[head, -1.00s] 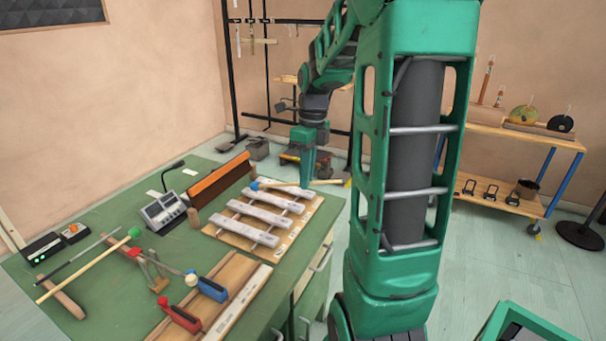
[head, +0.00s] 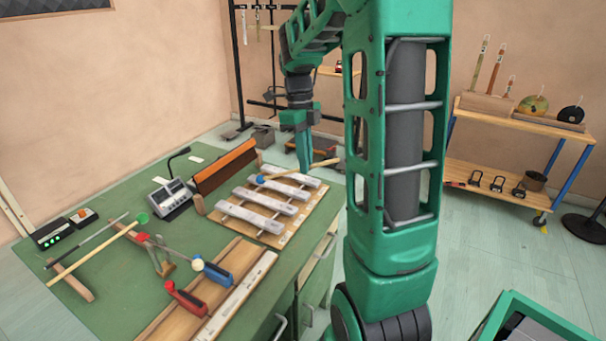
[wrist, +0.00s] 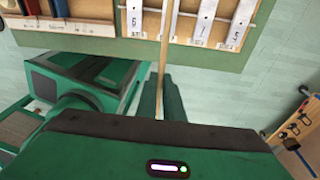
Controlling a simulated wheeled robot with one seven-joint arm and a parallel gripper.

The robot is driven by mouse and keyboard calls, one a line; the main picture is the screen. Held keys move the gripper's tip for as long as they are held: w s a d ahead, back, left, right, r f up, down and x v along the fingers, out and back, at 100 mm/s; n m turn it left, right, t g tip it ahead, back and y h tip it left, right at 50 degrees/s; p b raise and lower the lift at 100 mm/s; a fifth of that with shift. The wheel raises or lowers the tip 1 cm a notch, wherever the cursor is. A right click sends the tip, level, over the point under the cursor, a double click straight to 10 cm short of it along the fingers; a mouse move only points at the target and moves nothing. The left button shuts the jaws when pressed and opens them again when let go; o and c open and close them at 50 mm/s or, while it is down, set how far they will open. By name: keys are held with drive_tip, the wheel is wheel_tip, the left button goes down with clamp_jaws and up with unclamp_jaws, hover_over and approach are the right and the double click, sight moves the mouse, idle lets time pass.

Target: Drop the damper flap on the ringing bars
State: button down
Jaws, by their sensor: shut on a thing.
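The damper flap (head: 222,168) is a long orange-brown board with a dark lower edge. It stands tilted up along the left side of the bars, apart from them. The pale metal bars (head: 250,217) lie on a wooden base (head: 272,240); some show in the wrist view (wrist: 203,22) with numbers on them. My gripper (head: 304,167) is shut on the wooden stick of a mallet (head: 325,162), just past the bars' far end. The mallet's blue head (head: 260,180) is by the farthest bar; whether it touches is unclear. In the wrist view, the stick (wrist: 165,45) runs forward from the fingers.
A small grey console (head: 172,195) stands left of the flap on the green table (head: 120,195). Nearer are a green-headed mallet (head: 142,218), red and blue handled blocks (head: 186,300) and a wooden board. A shelf cart (head: 520,115) stands right.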

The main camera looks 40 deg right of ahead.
drive_tip(key=shift+r, duration=0.25)
drive_tip(key=w+a+r, duration=0.3)
drive_tip(key=w+r, duration=0.2)
drive_tip(key=w, duration=0.4)
drive_tip(key=w+a+f, duration=0.2)
drive_tip(key=w, duration=0.3)
drive_tip(key=w+a+f, duration=0.2)
drive_tip(key=w, duration=0.3)
drive_tip(key=shift+w+f, duration=0.25)
drive_tip(key=shift+w, duration=0.15)
drive_tip(key=shift+a, duration=0.1)
wheel_tip(320, 180, up, 7)
drive_tip(key=s, duration=0.2)
drive_tip(key=shift+d, duration=0.35)
